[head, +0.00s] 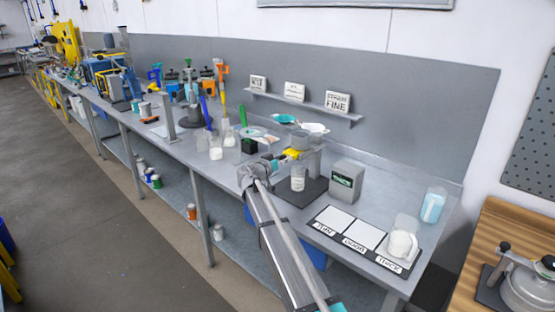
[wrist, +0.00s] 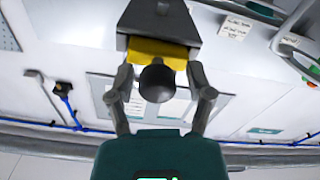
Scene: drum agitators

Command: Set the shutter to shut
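The shutter shows in the wrist view as a yellow slide (wrist: 158,52) with a dark round knob (wrist: 156,83), under a grey housing (wrist: 158,18). My gripper (wrist: 160,80) is open, with one finger on each side of the knob and a visible gap on both sides. I cannot tell how deep the knob sits between the fingers. In the head view the yellow part (head: 292,153) is small, just right of my gripper (head: 272,164), which hides the knob there. I cannot tell from these frames whether the shutter is open or shut.
A white-filled jar (head: 298,180) stands below the yellow part on a dark base. A grey box with a green display (head: 346,183) is to its right. A labelled mat (head: 340,220) holds a beaker (head: 402,243). Tools and containers crowd the bench's left.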

